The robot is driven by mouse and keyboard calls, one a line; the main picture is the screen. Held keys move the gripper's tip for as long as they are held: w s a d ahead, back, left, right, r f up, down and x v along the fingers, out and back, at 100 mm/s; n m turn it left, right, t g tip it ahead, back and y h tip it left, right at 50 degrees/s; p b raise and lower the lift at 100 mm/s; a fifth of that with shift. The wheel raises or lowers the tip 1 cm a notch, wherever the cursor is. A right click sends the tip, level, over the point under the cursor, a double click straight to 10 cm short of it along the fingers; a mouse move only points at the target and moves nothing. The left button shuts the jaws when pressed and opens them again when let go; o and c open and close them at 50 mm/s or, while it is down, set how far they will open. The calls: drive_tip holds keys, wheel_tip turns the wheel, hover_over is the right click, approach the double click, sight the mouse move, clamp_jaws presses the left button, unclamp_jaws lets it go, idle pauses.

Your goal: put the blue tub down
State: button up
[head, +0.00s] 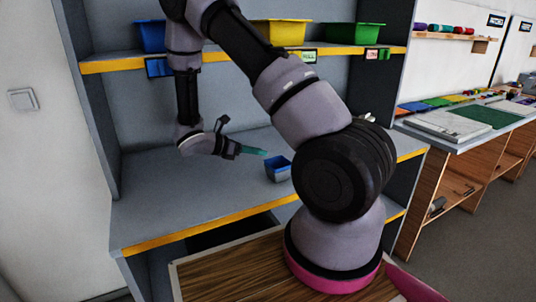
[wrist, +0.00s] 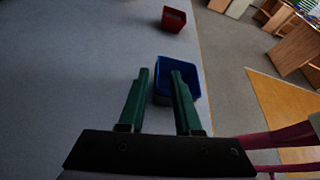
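A small blue tub (head: 279,172) stands upright on the grey shelf board (head: 160,205), to the right of my gripper (head: 264,153). In the wrist view the blue tub (wrist: 190,82) lies just past my gripper (wrist: 159,71), whose green fingers are spread apart. The right finger overlaps the tub in the picture, and the tub's left wall shows between the fingertips. Neither finger is seen pressing on it. Whether a finger touches the tub, I cannot tell.
A red tub (wrist: 174,19) stands farther along the board. Above, a larger blue bin (head: 150,37), a yellow bin (head: 278,33) and a green bin (head: 353,35) sit on the upper shelf. The board left of the small tub is clear; its front edge is yellow.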

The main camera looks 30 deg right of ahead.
drive_tip(key=v, duration=0.6)
idle(0.3)
